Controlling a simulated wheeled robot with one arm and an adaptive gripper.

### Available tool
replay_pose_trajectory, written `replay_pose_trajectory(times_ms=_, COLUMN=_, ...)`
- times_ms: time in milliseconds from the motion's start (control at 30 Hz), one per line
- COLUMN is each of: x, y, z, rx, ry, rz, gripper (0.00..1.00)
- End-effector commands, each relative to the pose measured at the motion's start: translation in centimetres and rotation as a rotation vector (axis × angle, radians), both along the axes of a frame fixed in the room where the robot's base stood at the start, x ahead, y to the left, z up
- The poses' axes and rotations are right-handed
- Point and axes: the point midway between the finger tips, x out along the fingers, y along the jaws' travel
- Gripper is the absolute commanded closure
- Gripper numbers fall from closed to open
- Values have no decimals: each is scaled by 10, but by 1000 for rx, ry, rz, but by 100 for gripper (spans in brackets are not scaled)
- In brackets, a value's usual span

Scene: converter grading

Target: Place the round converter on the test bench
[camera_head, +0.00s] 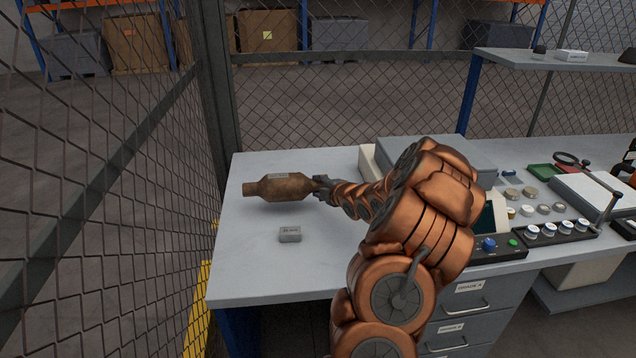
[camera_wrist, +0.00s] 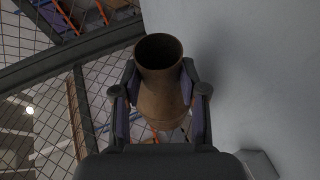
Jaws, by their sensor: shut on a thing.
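The round converter (camera_head: 282,187) is a rusty brown canister with narrow pipe ends and a pale label. In the head view it lies level over the left part of the grey test bench (camera_head: 240,265). My gripper (camera_head: 322,189) is shut on its right end. In the wrist view the converter (camera_wrist: 160,85) sits between the two fingers of my gripper (camera_wrist: 160,102), with its open pipe end facing the camera. A shadow shows under the converter in the head view. I cannot tell whether it touches the bench top.
A small grey labelled block (camera_head: 290,234) lies on the bench in front of the converter. A wire mesh fence (camera_head: 120,150) runs along the left. Behind my arm stands a grey box (camera_head: 470,152). Control buttons (camera_head: 489,244) and small round samples (camera_head: 528,210) are at right. The bench's front left is clear.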

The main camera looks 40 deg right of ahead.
Motion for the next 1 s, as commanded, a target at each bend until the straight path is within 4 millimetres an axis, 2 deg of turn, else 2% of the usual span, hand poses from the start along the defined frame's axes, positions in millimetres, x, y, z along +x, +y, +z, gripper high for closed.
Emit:
replay_pose_trajectory(times_ms=400, x=2, y=1, z=-32, rx=1, ry=-6, rz=1, gripper=100)
replay_pose_trajectory(times_ms=900, x=2, y=1, z=-37, rx=-1, ry=-6, rz=1, gripper=100)
replay_pose_trajectory(times_ms=933, x=2, y=1, z=-37, rx=-2, ry=-4, rz=3, gripper=56)
replay_pose_trajectory(times_ms=1000, x=2, y=1, z=-37, rx=-2, ry=-4, rz=2, gripper=48)
